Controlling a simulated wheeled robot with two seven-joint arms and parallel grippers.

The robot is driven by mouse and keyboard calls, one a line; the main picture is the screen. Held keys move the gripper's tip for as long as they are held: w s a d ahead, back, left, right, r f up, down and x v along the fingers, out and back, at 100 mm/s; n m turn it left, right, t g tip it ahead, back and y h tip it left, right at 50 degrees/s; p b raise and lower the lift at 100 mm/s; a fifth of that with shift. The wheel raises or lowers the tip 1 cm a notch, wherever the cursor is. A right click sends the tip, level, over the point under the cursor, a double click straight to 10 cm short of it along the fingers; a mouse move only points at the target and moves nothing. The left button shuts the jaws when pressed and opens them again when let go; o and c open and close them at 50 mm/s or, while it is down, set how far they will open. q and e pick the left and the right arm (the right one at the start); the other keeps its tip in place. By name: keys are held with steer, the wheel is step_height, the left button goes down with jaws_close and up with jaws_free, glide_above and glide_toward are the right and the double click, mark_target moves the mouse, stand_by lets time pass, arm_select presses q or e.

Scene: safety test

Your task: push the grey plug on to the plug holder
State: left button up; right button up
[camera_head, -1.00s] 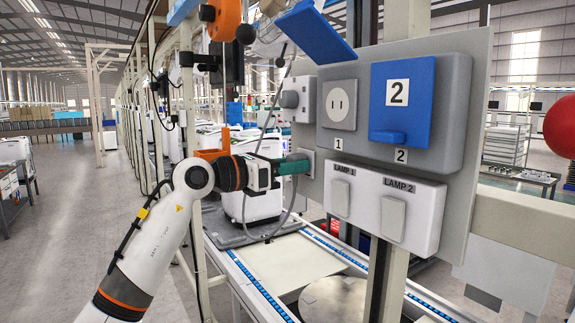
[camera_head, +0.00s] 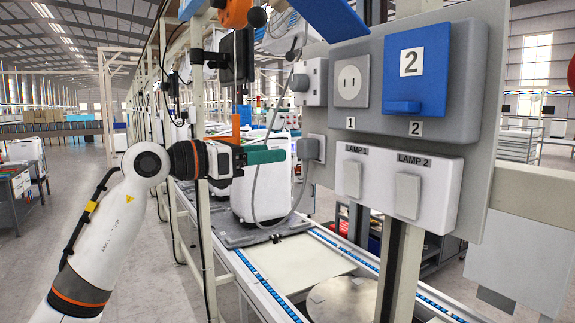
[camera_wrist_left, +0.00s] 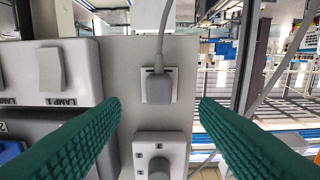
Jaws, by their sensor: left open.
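The grey plug (camera_head: 307,149) is at a small plate, the plug holder (camera_head: 320,146), on the left part of the grey panel. Its cord hangs in a loop below it. In the left wrist view the plug (camera_wrist_left: 158,88) covers the middle of the pale holder plate (camera_wrist_left: 159,71), and the cord runs up the picture. I cannot tell whether it is fully seated. My left gripper (camera_head: 285,155) is open and empty, with its green fingers pointing at the plug from the left, a short gap away. In the left wrist view the fingers stand either side of it. My right gripper is not in view.
The panel carries a white socket (camera_head: 351,87), a blue-covered socket (camera_head: 413,72) and a lamp switch box (camera_head: 398,185). A conveyor (camera_head: 288,262) runs below. The aisle at left is clear.

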arm_select(q)
steer(key=b+v, duration=0.1)
steer(key=v, duration=0.2)
steer(key=shift+s+a, duration=0.2)
steer(key=shift+a, duration=0.05)
